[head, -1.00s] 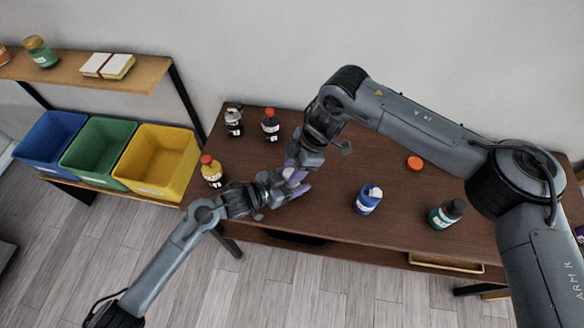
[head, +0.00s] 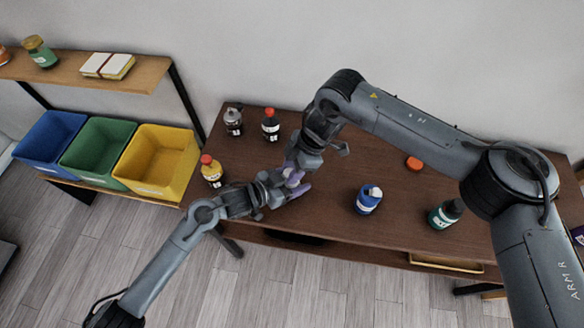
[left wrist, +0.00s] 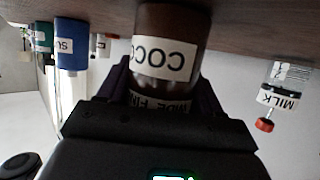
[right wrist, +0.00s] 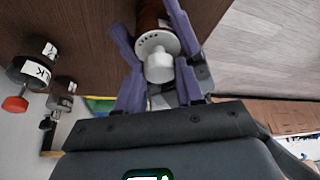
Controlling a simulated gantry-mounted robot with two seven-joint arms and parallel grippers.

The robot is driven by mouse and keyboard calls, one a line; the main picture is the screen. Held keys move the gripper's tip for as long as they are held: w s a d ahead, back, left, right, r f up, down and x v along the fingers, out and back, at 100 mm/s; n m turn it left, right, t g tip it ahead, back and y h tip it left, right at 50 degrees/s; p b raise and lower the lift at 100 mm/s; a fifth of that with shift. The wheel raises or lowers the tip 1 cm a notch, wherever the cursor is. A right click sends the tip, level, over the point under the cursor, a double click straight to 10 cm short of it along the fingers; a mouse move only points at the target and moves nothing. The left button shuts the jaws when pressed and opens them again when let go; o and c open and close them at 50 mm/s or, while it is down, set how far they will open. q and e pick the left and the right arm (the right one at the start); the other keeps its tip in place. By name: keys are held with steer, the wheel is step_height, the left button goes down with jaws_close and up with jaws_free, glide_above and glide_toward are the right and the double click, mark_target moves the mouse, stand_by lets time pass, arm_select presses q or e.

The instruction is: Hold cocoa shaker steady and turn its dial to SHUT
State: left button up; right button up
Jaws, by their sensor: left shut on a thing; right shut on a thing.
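The cocoa shaker shows in the left wrist view as a brown cylinder (left wrist: 168,35) with a "COCO" label, upside down in the picture, and a lettered band partly hidden below it. My left gripper (head: 277,188) is shut around its body. In the right wrist view the shaker's white dial (right wrist: 158,45) with a round knob (right wrist: 159,68) faces the camera. My right gripper (right wrist: 159,84) is shut on the knob, its purple fingers on either side. In the head view the shaker is mostly hidden by both grippers. The dial's setting is too small to read.
On the brown table stand a yellow bottle (head: 212,174), a dark red-capped bottle (head: 270,126), a grey-topped bottle (head: 233,122), a blue bottle (head: 368,200) and a green bottle (head: 444,214). An orange lid (head: 414,163) lies at the back. Coloured bins (head: 158,165) stand at left.

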steer(key=n+g, duration=0.1)
steer(key=n, duration=0.2)
steer(key=shift+w+n, duration=0.15)
steer(key=shift+n, duration=0.25)
steer(key=shift+a+n+g+h, duration=0.1)
steer(key=shift+n+g+h, duration=0.5)
steer(key=shift+n, duration=1)
steer(key=o, duration=0.8)
steer(key=v, duration=1.2)
